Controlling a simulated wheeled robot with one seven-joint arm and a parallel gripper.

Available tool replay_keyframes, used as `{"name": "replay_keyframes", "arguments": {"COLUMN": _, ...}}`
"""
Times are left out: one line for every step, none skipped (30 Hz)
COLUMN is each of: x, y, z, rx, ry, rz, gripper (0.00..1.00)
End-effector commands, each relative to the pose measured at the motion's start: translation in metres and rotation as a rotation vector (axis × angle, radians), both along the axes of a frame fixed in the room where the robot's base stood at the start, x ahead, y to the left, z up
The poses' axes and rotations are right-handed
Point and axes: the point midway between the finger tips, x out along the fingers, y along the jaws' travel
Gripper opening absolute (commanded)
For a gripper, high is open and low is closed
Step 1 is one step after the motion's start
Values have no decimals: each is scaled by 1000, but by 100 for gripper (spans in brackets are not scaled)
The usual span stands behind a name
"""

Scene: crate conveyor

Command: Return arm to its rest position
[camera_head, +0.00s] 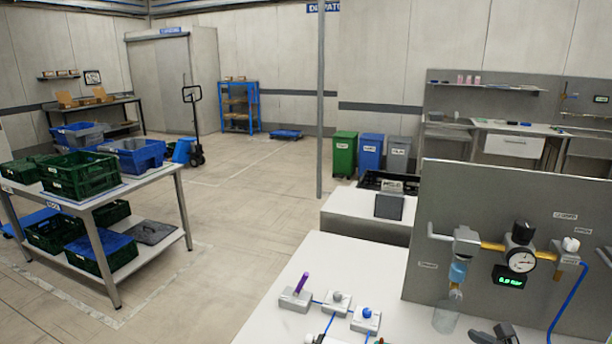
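I cannot make out my arm or my gripper for certain in the head view. A dark grey part (494,335) is cut off by the bottom edge, in front of the upright grey panel, and I cannot tell what it is. The white bench top (365,262) is in the near foreground. On it stand a small block with a purple lever (301,283), a block with a grey knob (337,299) and a block with a blue knob (366,316).
A grey panel (470,200) with a gauge (521,260) and brass pipes stands at right. A clear cup (446,318) is below it. A table (155,183) with green crates (80,175) stands at left. A post (320,110) rises mid-room. Floor between is open.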

Motion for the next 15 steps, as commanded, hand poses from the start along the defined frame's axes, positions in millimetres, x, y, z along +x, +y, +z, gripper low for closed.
{"name": "replay_keyframes", "arguments": {"x": 2, "y": 10, "z": 7, "rx": -49, "ry": 3, "rz": 46, "gripper": 96}}
{"name": "replay_keyframes", "arguments": {"x": 2, "y": 16, "z": 10, "rx": -83, "ry": 6, "rz": 79, "gripper": 96}}
{"name": "replay_keyframes", "arguments": {"x": 3, "y": 25, "z": 15, "rx": -133, "ry": 12, "rz": 125, "gripper": 96}}
{"name": "replay_keyframes", "arguments": {"x": 3, "y": 33, "z": 18, "rx": -171, "ry": 16, "rz": 162, "gripper": 96}}
{"name": "replay_keyframes", "arguments": {"x": 3, "y": 41, "z": 22, "rx": -217, "ry": 19, "rz": 205, "gripper": 96}}
{"name": "replay_keyframes", "arguments": {"x": 2, "y": 52, "z": 28, "rx": -281, "ry": 23, "rz": 267, "gripper": 96}}
{"name": "replay_keyframes", "arguments": {"x": 2, "y": 61, "z": 32, "rx": -333, "ry": 26, "rz": 314, "gripper": 96}}
{"name": "replay_keyframes", "arguments": {"x": 0, "y": 70, "z": 36, "rx": -386, "ry": 29, "rz": 364, "gripper": 96}}
{"name": "replay_keyframes", "arguments": {"x": -2, "y": 83, "z": 42, "rx": -460, "ry": 32, "rz": 435, "gripper": 96}}
{"name": "replay_keyframes", "arguments": {"x": -5, "y": 92, "z": 47, "rx": -518, "ry": 34, "rz": 491, "gripper": 96}}
{"name": "replay_keyframes", "arguments": {"x": -8, "y": 102, "z": 52, "rx": -582, "ry": 33, "rz": 552, "gripper": 96}}
{"name": "replay_keyframes", "arguments": {"x": -14, "y": 116, "z": 59, "rx": -673, "ry": 33, "rz": 639, "gripper": 96}}
{"name": "replay_keyframes", "arguments": {"x": -20, "y": 128, "z": 65, "rx": -747, "ry": 31, "rz": 711, "gripper": 96}}
{"name": "replay_keyframes", "arguments": {"x": -26, "y": 139, "z": 72, "rx": -829, "ry": 28, "rz": 788, "gripper": 96}}
{"name": "replay_keyframes", "arguments": {"x": -37, "y": 155, "z": 82, "rx": -946, "ry": 21, "rz": 901, "gripper": 96}}
